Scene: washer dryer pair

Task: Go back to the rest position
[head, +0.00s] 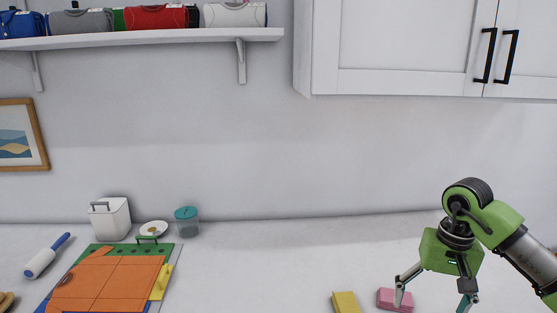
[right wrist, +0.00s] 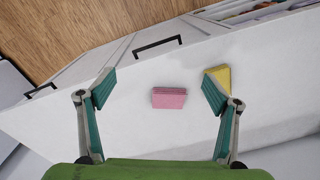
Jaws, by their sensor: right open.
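My right gripper (head: 433,292) is at the lower right of the head view, open and empty, pointing down above the white counter. Its two teal-padded fingers are spread wide in the right wrist view (right wrist: 156,95). A pink sponge-like block (head: 394,300) lies on the counter by the gripper's left finger; it also shows between the fingers in the right wrist view (right wrist: 168,98). A yellow block (head: 345,302) lies left of the pink one, and is partly behind a finger in the right wrist view (right wrist: 222,76). My left gripper is not in view.
The white counter (head: 270,255) is clear in the middle. At left are an orange folding board (head: 110,283), a white container (head: 110,218), a teal-lidded jar (head: 187,221) and a blue-handled brush (head: 46,256). A white cabinet (head: 400,45) and a shelf (head: 150,39) hang above.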

